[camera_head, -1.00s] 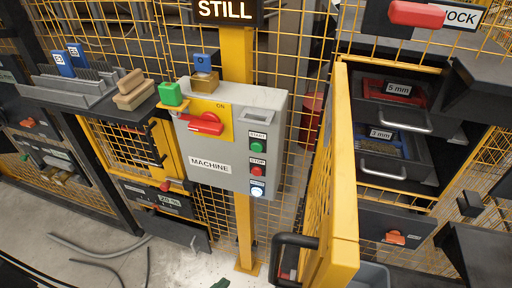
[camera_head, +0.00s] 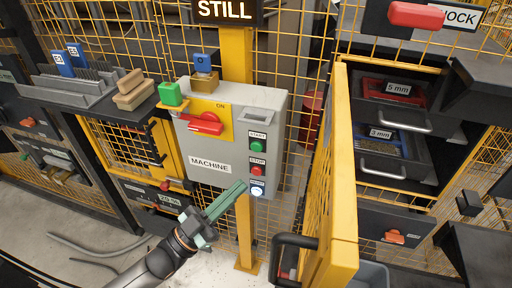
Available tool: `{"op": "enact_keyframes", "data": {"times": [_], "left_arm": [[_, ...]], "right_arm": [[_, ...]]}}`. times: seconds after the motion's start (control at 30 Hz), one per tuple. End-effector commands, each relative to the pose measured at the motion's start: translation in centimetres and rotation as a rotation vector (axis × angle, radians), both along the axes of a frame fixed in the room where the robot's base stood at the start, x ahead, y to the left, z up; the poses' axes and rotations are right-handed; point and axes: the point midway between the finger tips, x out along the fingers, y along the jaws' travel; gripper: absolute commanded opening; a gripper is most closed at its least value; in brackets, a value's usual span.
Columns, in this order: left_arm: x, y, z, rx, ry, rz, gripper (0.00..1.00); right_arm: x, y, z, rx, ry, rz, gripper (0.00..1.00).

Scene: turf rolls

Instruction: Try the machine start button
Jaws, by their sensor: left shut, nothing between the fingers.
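The grey machine box (camera_head: 200,146), labelled MACHINE, is fixed to a yellow post. On its right side are a green START button (camera_head: 257,146), a red STOP button (camera_head: 257,170) and a lit white button (camera_head: 257,191) at the bottom. A red switch handle (camera_head: 205,123) lies on a yellow plate marked ON. My left gripper (camera_head: 243,187) is shut and empty. Its tips point up and right, just left of the white button and below START. I cannot tell whether they touch the box. My right gripper is not in view.
A yellow mesh gate (camera_head: 343,180) with a black handle (camera_head: 292,245) stands open at the right of the box. Behind it are drawers labelled 5 mm (camera_head: 396,90) and 3 mm (camera_head: 381,134). A dark shelf (camera_head: 75,98) with brushes is at left.

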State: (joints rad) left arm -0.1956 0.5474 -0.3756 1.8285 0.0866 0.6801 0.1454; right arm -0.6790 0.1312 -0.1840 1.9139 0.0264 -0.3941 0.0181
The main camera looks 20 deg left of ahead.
Motion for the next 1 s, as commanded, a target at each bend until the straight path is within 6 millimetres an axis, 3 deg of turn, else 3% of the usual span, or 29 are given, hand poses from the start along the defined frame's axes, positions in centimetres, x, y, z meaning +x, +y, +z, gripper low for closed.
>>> {"op": "enact_keyframes", "data": {"times": [0.23,0.7,1.0], "left_arm": [[1.4,-0.1,-0.2,0.001,-0.002,0.001,0.0],[7.5,-0.3,-0.2,0.001,-0.001,0.0,0.0],[8.8,-0.3,0.0,-0.001,0.001,0.001,0.0]], "right_arm": [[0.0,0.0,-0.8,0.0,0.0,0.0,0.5],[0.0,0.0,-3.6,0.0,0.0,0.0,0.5],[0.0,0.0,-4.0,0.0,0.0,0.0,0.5]]}}
